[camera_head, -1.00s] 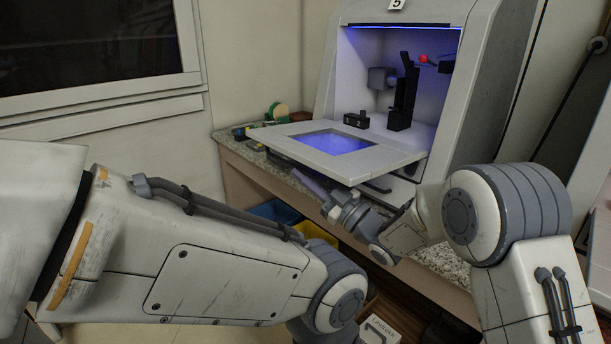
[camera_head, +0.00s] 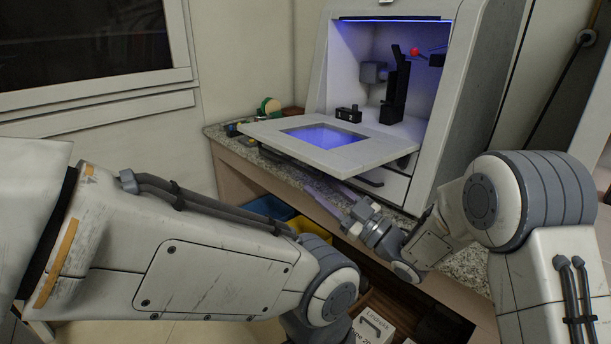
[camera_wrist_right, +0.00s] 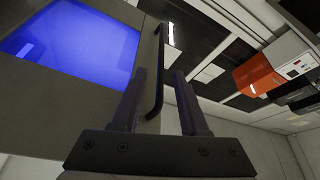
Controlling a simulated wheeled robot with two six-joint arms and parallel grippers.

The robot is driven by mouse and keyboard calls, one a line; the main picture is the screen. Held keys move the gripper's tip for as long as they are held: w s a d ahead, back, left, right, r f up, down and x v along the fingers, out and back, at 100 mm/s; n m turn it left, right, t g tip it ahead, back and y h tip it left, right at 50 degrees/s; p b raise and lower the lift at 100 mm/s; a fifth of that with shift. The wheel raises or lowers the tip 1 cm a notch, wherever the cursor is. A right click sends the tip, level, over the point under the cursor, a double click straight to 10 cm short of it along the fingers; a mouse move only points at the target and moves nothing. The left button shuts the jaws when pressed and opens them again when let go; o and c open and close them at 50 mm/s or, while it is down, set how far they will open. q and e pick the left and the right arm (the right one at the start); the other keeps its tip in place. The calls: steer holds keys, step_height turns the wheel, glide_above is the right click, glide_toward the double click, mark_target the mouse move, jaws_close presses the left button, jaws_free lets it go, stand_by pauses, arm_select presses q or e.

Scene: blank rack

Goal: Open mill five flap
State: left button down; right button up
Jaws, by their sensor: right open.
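The mill (camera_head: 470,85) stands on the counter with its flap (camera_head: 265,134) folded down, roughly level, its blue-lit window facing up. The lit chamber is open to view. In the right wrist view the flap (camera_wrist_right: 45,95) fills the left side, with a black bar handle (camera_wrist_right: 160,80) along its edge. My right gripper (camera_head: 325,188) is below the flap's front edge, open and empty. In the right wrist view its fingers (camera_wrist_right: 162,72) stand apart, with the handle seen between them; I see no grip on it. My left arm crosses the lower left; its gripper is hidden.
Inside the mill are a black upright fixture (camera_head: 394,92), a small black block (camera_head: 348,113) and a red ball (camera_head: 415,51). A green round item (camera_head: 268,105) lies on the counter left of the flap. Blue and yellow bins and a box (camera_head: 373,330) are below.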

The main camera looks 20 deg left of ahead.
steer(key=shift+v, duration=1.75)
steer(key=shift+a, duration=0.1)
